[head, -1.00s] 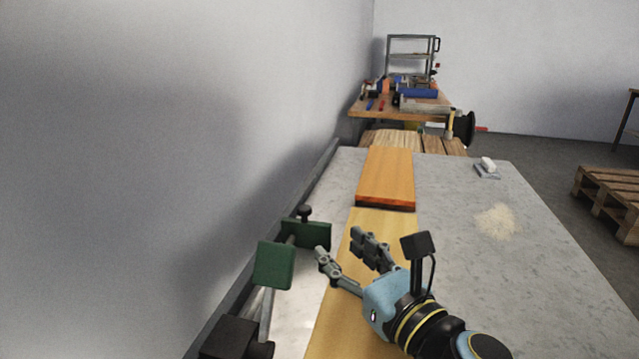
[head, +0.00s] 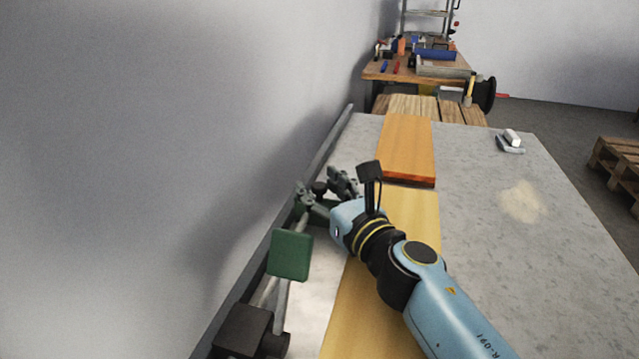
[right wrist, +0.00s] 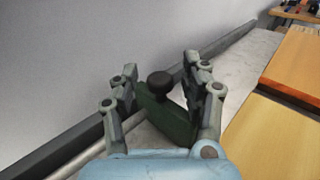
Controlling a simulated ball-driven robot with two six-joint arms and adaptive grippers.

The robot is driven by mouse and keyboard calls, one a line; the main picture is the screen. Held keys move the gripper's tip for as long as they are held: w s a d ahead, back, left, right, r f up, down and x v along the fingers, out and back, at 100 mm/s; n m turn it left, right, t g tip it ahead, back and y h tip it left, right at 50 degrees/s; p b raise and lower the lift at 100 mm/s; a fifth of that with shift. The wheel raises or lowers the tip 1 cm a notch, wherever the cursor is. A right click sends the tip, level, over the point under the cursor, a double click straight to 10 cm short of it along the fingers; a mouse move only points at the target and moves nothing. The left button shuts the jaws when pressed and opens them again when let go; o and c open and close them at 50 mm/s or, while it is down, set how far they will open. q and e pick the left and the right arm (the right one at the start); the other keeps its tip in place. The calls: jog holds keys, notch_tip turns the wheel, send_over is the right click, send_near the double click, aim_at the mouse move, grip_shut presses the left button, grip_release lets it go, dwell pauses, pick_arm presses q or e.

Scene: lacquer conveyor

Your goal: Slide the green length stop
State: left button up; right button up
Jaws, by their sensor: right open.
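The green length stop with its black knob shows in the right wrist view (right wrist: 170,118), on the light rod along the wall side of the bench. In the head view it is partly hidden behind my right gripper (head: 319,182). The gripper is open, and its fingers stand on either side of the stop and knob (right wrist: 160,84). I cannot tell whether they touch it. A second green block (head: 290,255) sits nearer on the same rod. My left gripper is not in view.
A dark box (head: 243,332) stands at the rod's near end. A pale board (head: 368,312) and an orange board (head: 405,146) lie beside the rod. A dark rail (head: 328,142) runs along the wall. The grey bench top on the right is mostly clear.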

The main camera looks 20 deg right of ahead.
jog(key=shift+w+a, duration=0.1)
jog(key=shift+w, duration=0.25)
grip_shut()
jog(key=shift+w+a+f, duration=0.1)
jog(key=shift+a, duration=0.05)
dwell(0.6)
